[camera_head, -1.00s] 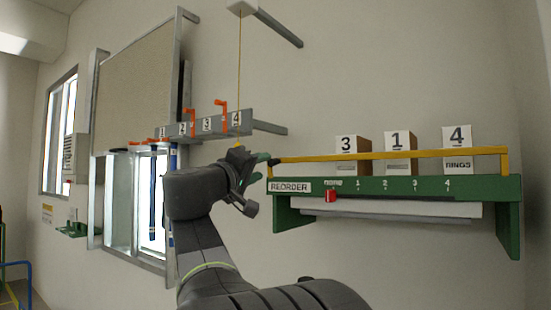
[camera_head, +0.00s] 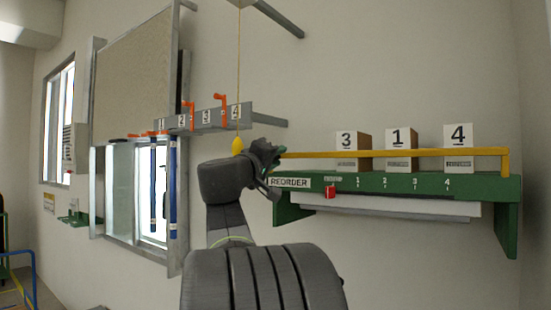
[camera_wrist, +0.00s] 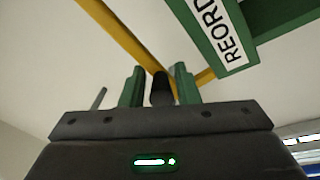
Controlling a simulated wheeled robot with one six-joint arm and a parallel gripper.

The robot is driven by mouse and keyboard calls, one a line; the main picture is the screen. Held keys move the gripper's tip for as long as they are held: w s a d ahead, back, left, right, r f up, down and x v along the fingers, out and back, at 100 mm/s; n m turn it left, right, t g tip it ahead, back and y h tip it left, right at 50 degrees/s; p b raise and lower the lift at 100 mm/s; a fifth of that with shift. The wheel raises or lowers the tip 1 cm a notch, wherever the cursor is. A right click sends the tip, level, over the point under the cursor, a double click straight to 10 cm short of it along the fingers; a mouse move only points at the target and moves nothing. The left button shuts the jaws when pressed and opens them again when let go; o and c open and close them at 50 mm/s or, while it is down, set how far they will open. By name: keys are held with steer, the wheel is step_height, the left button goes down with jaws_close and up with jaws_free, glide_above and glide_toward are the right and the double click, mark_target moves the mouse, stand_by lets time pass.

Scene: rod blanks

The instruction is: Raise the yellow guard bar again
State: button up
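The yellow guard bar (camera_head: 425,153) runs nearly level above the front of the green shelf (camera_head: 400,183), across the fronts of the boxes. A yellow upright (camera_head: 505,162) stands at its right end. My gripper (camera_head: 277,153) is at the bar's left end and hides that end in the head view. In the wrist view, my gripper's two green fingers (camera_wrist: 160,88) stand apart, on either side of a black knob (camera_wrist: 160,90). Gaps show between the knob and both fingers. The yellow bar (camera_wrist: 118,32) shows beyond the fingers.
Boxes marked 3 (camera_head: 346,146), 1 (camera_head: 399,146) and 4 (camera_head: 458,145) stand on the shelf behind the bar. A red piece (camera_head: 330,192) is on the shelf's front edge, right of the REORDER label (camera_head: 289,183). A yellow cord pull (camera_head: 237,146) hangs close to my wrist.

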steer(key=shift+w+r+g+y+p, duration=0.1)
steer(key=shift+r+g+y+p, duration=0.3)
steer(key=shift+p, duration=0.75)
steer(key=shift+w+d+g+p, duration=0.15)
steer(key=shift+g+p, duration=0.15)
steer(key=shift+p, duration=0.55)
steer(key=shift+g+p, duration=0.3)
steer(key=shift+f, duration=0.2)
steer(key=o, duration=0.7)
steer(key=shift+w, duration=0.1)
steer(key=b+v, duration=0.4)
steer(key=v, duration=0.9)
steer(key=shift+s+r, duration=0.15)
steer(key=shift+s, duration=0.3)
